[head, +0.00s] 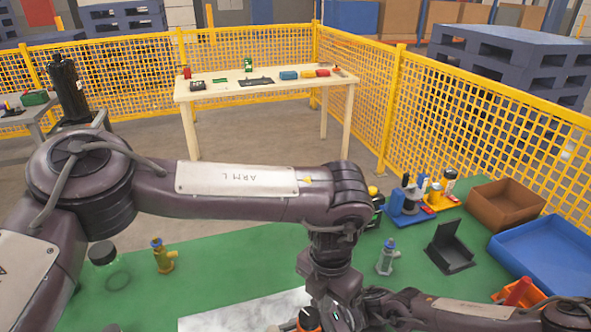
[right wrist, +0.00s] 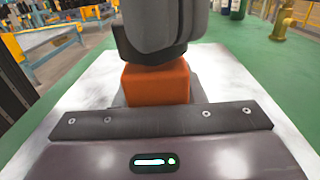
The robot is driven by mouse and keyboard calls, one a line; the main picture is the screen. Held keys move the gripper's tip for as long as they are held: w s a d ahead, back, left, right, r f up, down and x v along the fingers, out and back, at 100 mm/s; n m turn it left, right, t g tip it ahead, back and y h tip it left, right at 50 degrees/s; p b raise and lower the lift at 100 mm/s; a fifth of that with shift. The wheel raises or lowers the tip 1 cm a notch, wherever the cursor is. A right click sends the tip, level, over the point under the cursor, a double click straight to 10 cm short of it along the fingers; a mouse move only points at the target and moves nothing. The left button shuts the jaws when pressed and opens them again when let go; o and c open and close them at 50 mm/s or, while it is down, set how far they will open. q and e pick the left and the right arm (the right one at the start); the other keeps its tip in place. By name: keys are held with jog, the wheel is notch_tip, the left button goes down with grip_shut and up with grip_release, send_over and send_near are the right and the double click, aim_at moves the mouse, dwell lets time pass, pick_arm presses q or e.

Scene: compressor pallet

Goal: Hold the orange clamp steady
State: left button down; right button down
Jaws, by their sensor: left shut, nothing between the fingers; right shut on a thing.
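The orange clamp (right wrist: 155,83) shows in the right wrist view as an orange block over a white marbled sheet. My right gripper (right wrist: 160,118) is shut on it; its dark plate hides the clamp's lower part and the fingertips. A dark grey rounded body (right wrist: 165,30) stands right above the orange block, and I cannot tell what it belongs to. In the head view my left gripper (head: 330,297) hangs below the left forearm at the bottom edge, shut and empty, its fingertips not clear. A small orange piece (head: 309,319) shows beside it, mostly cut off.
The marbled sheet (head: 235,314) lies on a green worktop (head: 215,258). A yellow fitting (head: 161,257), a clear bottle (head: 387,257) and a black stand (head: 450,248) stand on it. Brown (head: 505,203) and blue (head: 550,255) trays are at right. My arms cross the front.

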jog(key=shift+s, duration=0.1)
pick_arm(q)
notch_tip(320, 180, up, 6)
jog(key=shift+f, duration=0.25)
pick_arm(e)
jog(key=c, duration=0.8)
grip_release()
jog(key=shift+c, duration=0.2)
